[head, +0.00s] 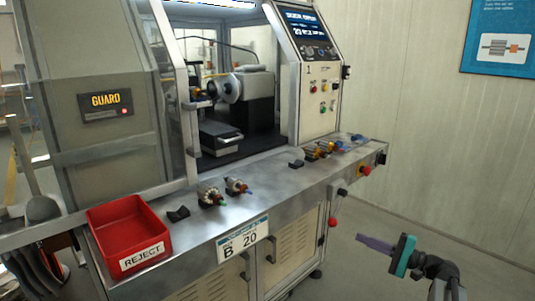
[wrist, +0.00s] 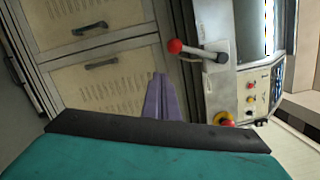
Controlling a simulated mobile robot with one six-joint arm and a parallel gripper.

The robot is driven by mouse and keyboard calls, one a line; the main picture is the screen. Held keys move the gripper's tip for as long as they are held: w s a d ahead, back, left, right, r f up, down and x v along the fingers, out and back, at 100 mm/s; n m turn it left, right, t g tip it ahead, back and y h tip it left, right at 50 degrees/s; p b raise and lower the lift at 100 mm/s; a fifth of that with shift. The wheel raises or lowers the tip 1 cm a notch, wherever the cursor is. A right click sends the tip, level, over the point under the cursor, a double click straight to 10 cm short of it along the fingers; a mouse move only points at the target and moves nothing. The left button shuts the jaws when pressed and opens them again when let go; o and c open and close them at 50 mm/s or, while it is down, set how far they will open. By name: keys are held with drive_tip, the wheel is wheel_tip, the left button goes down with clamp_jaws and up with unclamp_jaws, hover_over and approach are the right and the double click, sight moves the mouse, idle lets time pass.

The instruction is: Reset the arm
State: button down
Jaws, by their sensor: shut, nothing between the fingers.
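My gripper (head: 361,238) is at the lower right in the head view, in open air in front of the machine bench and clear of it. Its purple fingers are together and empty, pointing left toward the bench front. In the wrist view the gripper (wrist: 160,77) shows its closed purple fingers in front of the bench's lower cabinet, below a red-knobbed lever (wrist: 190,48).
The steel bench (head: 275,192) carries a red REJECT bin (head: 100,217), two armatures (head: 211,195) at the left and several coloured parts (head: 318,149) at the right. A control panel (head: 318,90) stands behind.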

drive_tip(key=s+a+f+g+y+p, duration=0.1)
drive_tip(key=a+f+g, duration=0.1)
drive_tip(key=a+f, duration=0.45)
drive_tip(key=s+a+f+g+p, duration=0.15)
drive_tip(key=a+f, duration=0.25)
drive_tip(key=a, duration=0.6)
drive_tip(key=s+a+f+n+g+h+p, duration=0.25)
drive_tip(key=s+a+f+g, duration=0.55)
drive_tip(key=s+a+f, duration=0.65)
drive_tip(key=s+f+n+g+h+p, duration=0.2)
drive_tip(key=s+f+n+g+h, duration=0.35)
drive_tip(key=s+f, duration=1.05)
drive_tip(key=s+d+f+n+h, duration=0.1)
drive_tip(key=s+d+n+h, duration=0.1)
drive_tip(key=d, duration=0.4)
drive_tip(key=s+d+f+n+h, duration=0.1)
drive_tip(key=s+d+n+h, duration=0.1)
drive_tip(key=s+d+h, duration=0.3)
drive_tip(key=shift+s+d+p, duration=0.3)
drive_tip(key=shift+s+d, duration=0.4)
drive_tip(key=shift+d, duration=0.35)
